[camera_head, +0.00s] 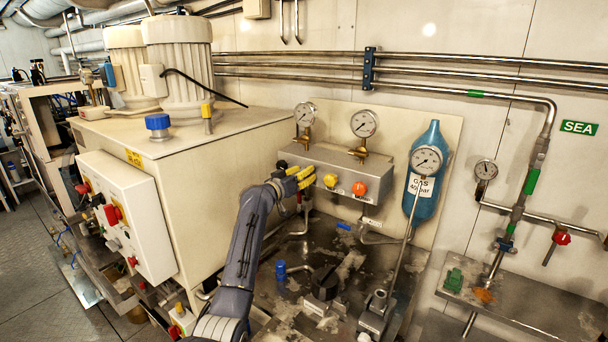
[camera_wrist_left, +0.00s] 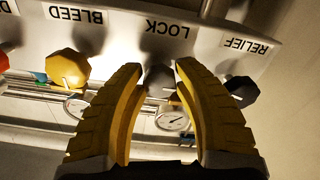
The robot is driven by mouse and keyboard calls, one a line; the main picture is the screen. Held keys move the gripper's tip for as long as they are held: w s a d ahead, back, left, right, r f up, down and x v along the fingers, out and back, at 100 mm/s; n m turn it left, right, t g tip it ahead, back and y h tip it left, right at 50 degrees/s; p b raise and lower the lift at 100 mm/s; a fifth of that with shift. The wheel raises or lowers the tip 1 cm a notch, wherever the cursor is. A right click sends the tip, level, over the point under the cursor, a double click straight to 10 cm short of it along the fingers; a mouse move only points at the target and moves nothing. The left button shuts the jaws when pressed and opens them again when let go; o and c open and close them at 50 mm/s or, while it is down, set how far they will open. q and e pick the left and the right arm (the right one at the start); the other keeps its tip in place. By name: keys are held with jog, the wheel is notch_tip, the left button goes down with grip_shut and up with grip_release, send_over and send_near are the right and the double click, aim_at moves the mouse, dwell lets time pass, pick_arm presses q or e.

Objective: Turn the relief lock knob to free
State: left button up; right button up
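The grey lock knob (camera_wrist_left: 160,82) sits under the upside-down LOCK label in the left wrist view. My left gripper (camera_wrist_left: 159,68) is open, its yellow fingertips on either side of this knob; I cannot tell whether they touch it. In the head view my left gripper (camera_head: 303,177) is at the front of the grey valve block (camera_head: 345,168) and hides the lock knob. The dark relief knob (camera_wrist_left: 241,91) is under the RELIEF label, just outside the right finger; it also shows in the head view (camera_head: 282,165). My right gripper is not in view.
The yellow bleed knob (camera_wrist_left: 68,68) is close outside the left finger; beside it on the block is an orange knob (camera_head: 359,188). Gauges (camera_head: 364,124) stand above the block. A blue gas bottle (camera_head: 425,190) is to the right, a beige cabinet (camera_head: 215,170) to the left.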

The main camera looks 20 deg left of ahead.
pick_arm(q)
jog(key=o, duration=0.4)
jog(key=shift+o, duration=0.2)
jog(key=shift+s, duration=0.1)
jog(key=v, duration=1.2)
